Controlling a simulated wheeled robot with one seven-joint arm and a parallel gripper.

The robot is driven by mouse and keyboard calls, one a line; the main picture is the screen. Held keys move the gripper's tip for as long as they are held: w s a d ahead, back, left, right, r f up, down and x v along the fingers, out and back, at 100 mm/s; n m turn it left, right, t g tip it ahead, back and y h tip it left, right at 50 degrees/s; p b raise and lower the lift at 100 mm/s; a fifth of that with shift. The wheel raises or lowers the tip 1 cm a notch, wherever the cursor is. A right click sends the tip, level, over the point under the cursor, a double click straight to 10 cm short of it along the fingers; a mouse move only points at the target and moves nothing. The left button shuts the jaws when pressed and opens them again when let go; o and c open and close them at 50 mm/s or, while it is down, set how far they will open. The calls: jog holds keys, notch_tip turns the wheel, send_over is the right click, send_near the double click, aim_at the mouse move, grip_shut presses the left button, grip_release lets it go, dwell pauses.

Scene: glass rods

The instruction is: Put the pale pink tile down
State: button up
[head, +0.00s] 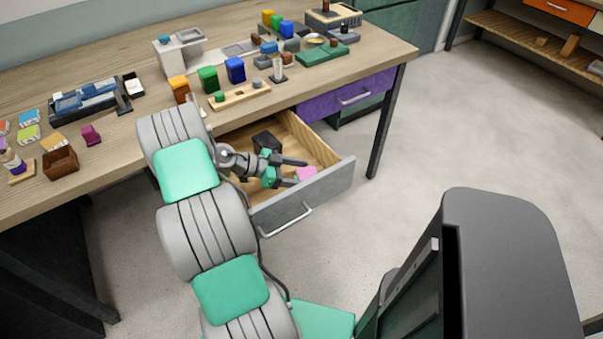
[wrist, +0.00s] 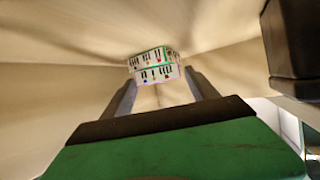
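The pale pink tile (head: 307,172) is inside the open grey-fronted drawer (head: 306,204), near its front. My gripper (head: 301,173) reaches down into the drawer, with its two fingers spread apart and the tile at their tips. In the wrist view a small pale block with pinkish edges and dark printed marks (wrist: 154,66), apparently the tile, shows just past the fingertips of my gripper (wrist: 161,77). A gap shows between it and the right finger. Whether it touches the left finger or rests flat on the drawer floor is hard to tell.
A dark box (head: 266,141) stands at the back of the drawer; a dark block (wrist: 292,45) shows at the wrist view's upper right. The purple drawer (head: 345,97) beside is shut. The wooden tabletop (head: 130,165) above holds jars, racks and small blocks.

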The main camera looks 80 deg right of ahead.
jog(key=shift+o, duration=0.4)
jog(key=shift+r, duration=0.2)
jog(key=shift+w+a, duration=0.1)
jog(key=shift+w, duration=0.25)
jog(key=v, duration=1.1)
jog(key=shift+a+r+p, duration=0.15)
jog(key=shift+p, duration=0.15)
